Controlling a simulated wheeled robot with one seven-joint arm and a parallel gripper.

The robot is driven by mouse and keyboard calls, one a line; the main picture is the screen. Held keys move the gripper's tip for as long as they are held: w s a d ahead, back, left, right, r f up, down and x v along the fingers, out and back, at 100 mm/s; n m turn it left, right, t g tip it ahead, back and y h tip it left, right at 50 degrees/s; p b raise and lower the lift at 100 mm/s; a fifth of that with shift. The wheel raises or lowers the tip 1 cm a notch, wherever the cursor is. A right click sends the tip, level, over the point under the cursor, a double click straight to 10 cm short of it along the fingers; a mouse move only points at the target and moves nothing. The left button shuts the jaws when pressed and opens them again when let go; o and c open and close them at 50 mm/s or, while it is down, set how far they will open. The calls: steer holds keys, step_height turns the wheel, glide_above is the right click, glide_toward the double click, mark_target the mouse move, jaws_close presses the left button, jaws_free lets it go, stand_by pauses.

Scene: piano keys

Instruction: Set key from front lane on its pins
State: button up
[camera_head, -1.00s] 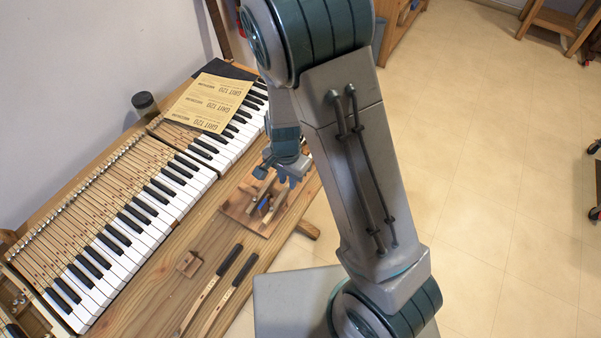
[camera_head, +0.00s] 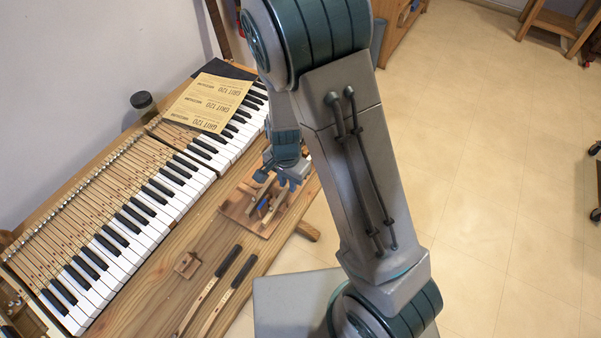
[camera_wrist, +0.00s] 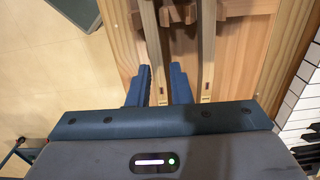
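My gripper (camera_head: 280,180) is low over a wooden tray (camera_head: 236,208) at the right edge of the bench. In the wrist view my gripper (camera_wrist: 160,88) is open, with its two blue fingers on either side of a pale wooden key stick (camera_wrist: 153,40). Narrow gaps seem to show beside the stick. A second key stick (camera_wrist: 208,50) lies parallel, just outside the right finger. The sticks' far ends are cut off by the frame. The piano keyboard (camera_head: 150,205) lies along the bench at left, with its wooden key backs (camera_head: 95,190) exposed. The pins cannot be made out clearly.
A sandpaper sheet (camera_head: 208,102) covers part of the keyboard. A dark round jar (camera_head: 143,103) stands behind it. Bare bench separates the tray and keyboard.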

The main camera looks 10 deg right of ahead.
jaws_close()
steer(key=shift+r, duration=0.1)
steer(key=shift+r+p, duration=1.65)
steer(key=shift+r, duration=0.1)
steer(key=shift+r, duration=0.1)
steer(key=shift+r+p, duration=2.2)
steer(key=shift+r, duration=0.15)
